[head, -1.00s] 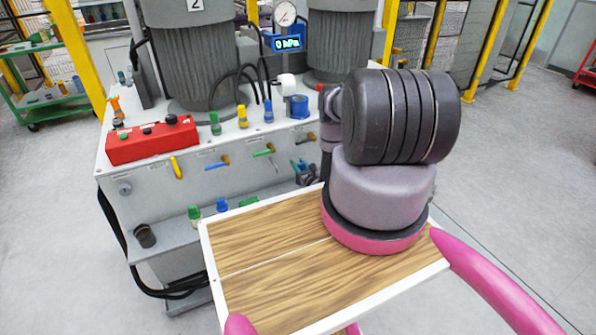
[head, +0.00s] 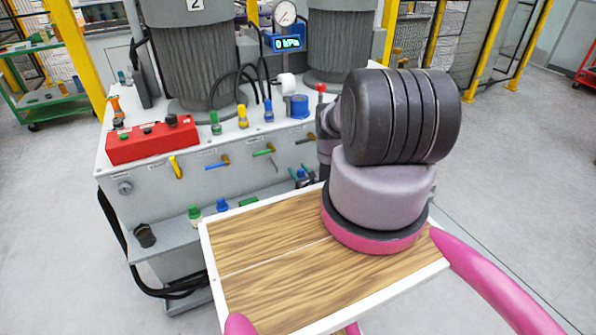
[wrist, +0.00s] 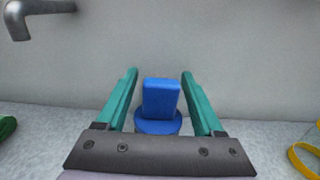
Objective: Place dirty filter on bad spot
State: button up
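I cannot pick out a clearly marked dirty filter or bad spot. A dark, dirty-looking cylinder (head: 145,235) sits at the left end of the lower shelf and may be the filter. In the wrist view my gripper (wrist: 160,88) is open, with its two teal fingers either side of a blue block-shaped handle (wrist: 161,98) on a round blue base. I see gaps between the fingers and the handle. In the head view my gripper (head: 302,176) is small and partly hidden behind my arm, at the right end of the shelf.
The grey machine (head: 235,165) has a front panel with coloured levers above the lower shelf (head: 178,228). A red control box (head: 152,140) and a pressure gauge (head: 285,13) are on top. A wooden tray (head: 265,262) is in front. Open floor lies at right.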

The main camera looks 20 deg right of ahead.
jog(key=shift+r, duration=0.2)
jog(key=s, duration=1.2)
jog(key=shift+d, duration=0.25)
